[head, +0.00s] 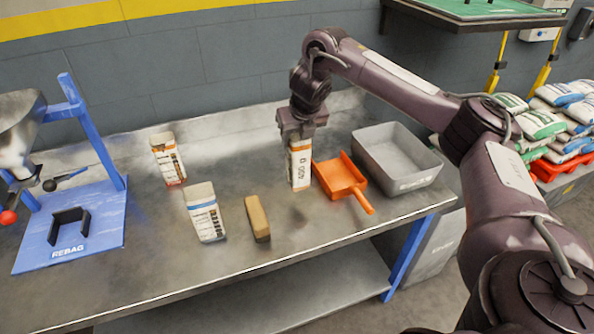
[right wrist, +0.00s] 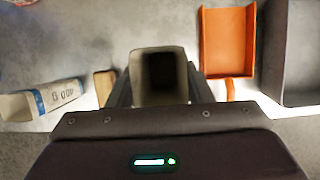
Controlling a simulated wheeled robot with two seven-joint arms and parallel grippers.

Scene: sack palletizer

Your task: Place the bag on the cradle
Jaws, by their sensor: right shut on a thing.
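My right gripper (head: 299,135) is shut on a white bag (head: 300,172) with an orange band and dark print, upright beside the orange scoop. I cannot tell whether its base touches the table. In the right wrist view the bag's open top (right wrist: 158,72) shows between the fingers, dark inside. The cradle (head: 68,224) is a small black U-shaped holder on the blue REBAG stand (head: 105,230) at the far left, empty and well away from the gripper. Two similar open bags stand on the table, one farther back (head: 168,158) and one nearer (head: 205,212). My left gripper is not in view.
A tan block (head: 258,218) lies between the near bag and the held one. The orange scoop (head: 341,176) and a grey bin (head: 398,158) are to the right. A metal funnel (head: 20,130) hangs by the blue stand. Bare table (head: 140,265) lies before the bags.

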